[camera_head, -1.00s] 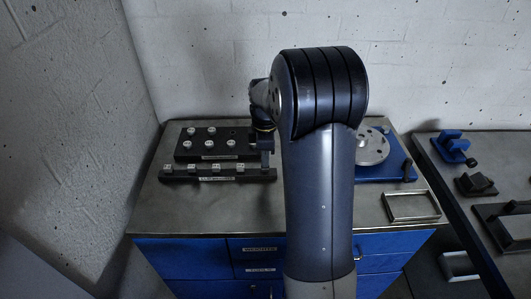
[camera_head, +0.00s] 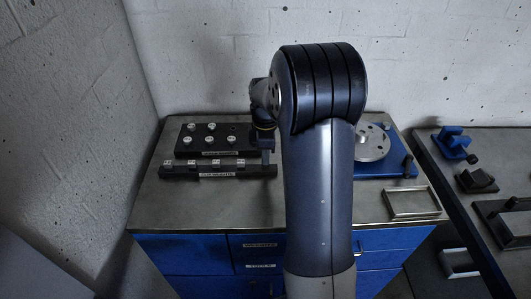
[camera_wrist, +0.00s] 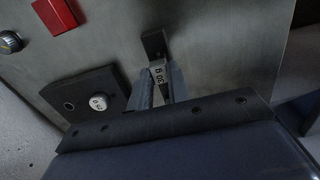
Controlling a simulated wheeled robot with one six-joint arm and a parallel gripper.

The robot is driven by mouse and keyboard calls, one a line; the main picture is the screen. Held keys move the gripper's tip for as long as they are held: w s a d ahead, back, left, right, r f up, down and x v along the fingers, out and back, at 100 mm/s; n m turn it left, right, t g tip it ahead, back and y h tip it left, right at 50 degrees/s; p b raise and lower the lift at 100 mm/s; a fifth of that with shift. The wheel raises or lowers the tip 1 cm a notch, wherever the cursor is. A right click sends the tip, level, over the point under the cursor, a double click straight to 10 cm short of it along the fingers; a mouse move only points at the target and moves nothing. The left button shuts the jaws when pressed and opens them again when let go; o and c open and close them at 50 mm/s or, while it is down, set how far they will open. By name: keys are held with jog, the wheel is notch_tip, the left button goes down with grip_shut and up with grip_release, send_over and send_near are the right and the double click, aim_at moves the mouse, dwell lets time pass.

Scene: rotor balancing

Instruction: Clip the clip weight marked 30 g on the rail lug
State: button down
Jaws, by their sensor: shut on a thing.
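My gripper (camera_wrist: 163,88) is shut on the clip weight marked 30 g (camera_wrist: 158,72) in the wrist view. The weight's pale label faces the camera between the two fingers. A dark bar end (camera_wrist: 153,42) shows just beyond it; I cannot tell whether the weight still touches it. In the head view, my gripper (camera_head: 266,156) is at the right end of the black clip rack (camera_head: 218,174), which bears several other clips. The rotor disc (camera_head: 372,143) stands on a blue base to the right, partly hidden by my arm. I cannot make out the rail lug.
A black block (camera_head: 216,139) with several round weights stands behind the clip rack; one shows in the wrist view. A metal-rimmed tray (camera_head: 412,204) lies at the bench's front right. A second bench with blue and black fixtures (camera_head: 453,142) is at the right. The front bench top is clear.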

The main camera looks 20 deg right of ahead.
jog(key=shift+f+b, duration=0.45)
jog(key=shift+f, duration=0.2)
jog(key=c, duration=1.3)
grip_release()
jog(key=shift+o, duration=0.2)
jog(key=shift+c, duration=0.9)
jog(key=shift+r+p, duration=2.4)
jog(key=shift+r, duration=0.6)
